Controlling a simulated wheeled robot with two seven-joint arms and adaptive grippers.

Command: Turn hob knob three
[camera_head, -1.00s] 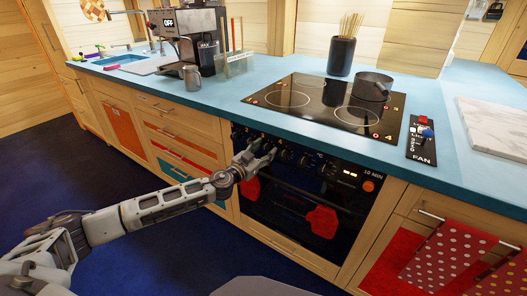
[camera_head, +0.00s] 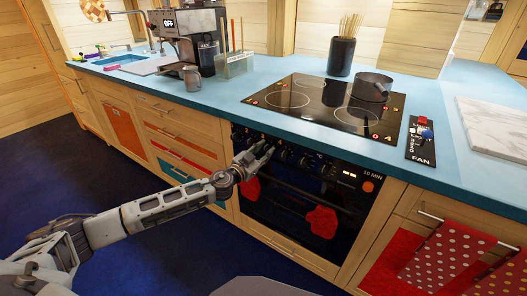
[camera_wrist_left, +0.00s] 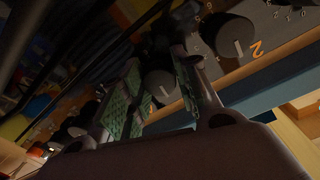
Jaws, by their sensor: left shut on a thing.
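The hob knobs are a row of dark round knobs on the black oven front, under the counter edge; one free knob (camera_head: 303,160) shows right of my gripper. My left gripper (camera_head: 262,153) is at the left part of this row. In the left wrist view, its green-padded fingers (camera_wrist_left: 158,92) are shut around a dark knob (camera_wrist_left: 160,84) with a pale mark line. The orange label by this knob is partly hidden. A neighbouring knob (camera_wrist_left: 228,36) beside an orange "2" is free. My right gripper is not in view.
The black glass hob (camera_head: 300,90) lies in the blue counter above, with a dark pan (camera_head: 372,88) on it. A fan switch panel (camera_head: 421,140) is to its right. Red mitt shapes (camera_head: 322,221) show on the oven door below. A spotted towel (camera_head: 440,255) hangs at the right.

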